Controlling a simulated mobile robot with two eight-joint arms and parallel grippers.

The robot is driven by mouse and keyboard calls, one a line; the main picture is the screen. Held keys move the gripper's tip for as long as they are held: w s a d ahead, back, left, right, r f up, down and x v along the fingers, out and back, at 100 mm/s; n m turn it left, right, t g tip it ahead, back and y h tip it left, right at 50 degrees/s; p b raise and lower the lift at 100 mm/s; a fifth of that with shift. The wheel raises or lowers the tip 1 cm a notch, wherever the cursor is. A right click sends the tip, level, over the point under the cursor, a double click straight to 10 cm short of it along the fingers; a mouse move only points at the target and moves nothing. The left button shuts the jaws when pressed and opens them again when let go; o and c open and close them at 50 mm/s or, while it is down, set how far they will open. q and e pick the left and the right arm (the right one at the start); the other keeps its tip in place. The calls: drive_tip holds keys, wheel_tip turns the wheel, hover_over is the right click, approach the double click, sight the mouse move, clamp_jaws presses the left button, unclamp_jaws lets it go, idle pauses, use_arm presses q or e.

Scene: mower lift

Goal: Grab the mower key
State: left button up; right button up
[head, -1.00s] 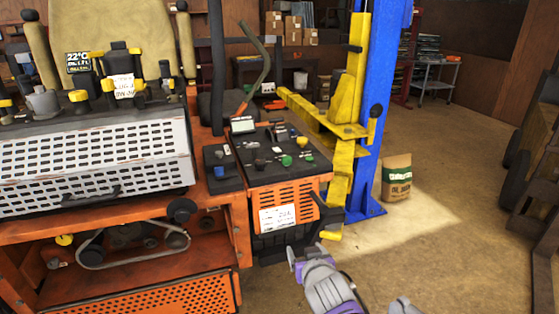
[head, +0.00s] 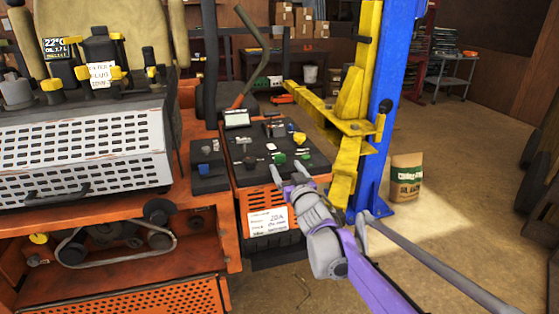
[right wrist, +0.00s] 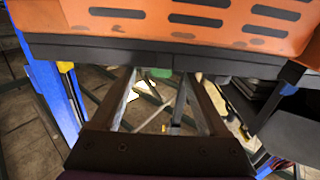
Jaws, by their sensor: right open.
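The mower's black control panel (head: 240,178) sits on its orange side console in the head view. It carries a yellow knob (head: 299,138), a green knob (head: 279,158) and several small dark and grey controls. I cannot tell for certain which of these is the mower key. My right gripper (head: 290,173) is open and empty at the panel's front right edge, just in front of the green knob. In the right wrist view its two fingers (right wrist: 157,100) stand apart below the panel edge, with a bit of green showing between them. My left gripper is not in view.
A blue lift post (head: 397,80) with yellow arms (head: 350,128) stands close to the right of the console. A paper sack (head: 406,177) is on the floor behind it. The perforated grey cover (head: 85,150) lies to the left. Open floor is at the right.

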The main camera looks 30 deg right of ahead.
sight(281, 159)
drive_tip(key=x, duration=0.6)
drive_tip(key=shift+a+r, duration=0.1)
drive_tip(key=shift+r, duration=0.1)
drive_tip(key=shift+s, duration=0.1)
clamp_jaws()
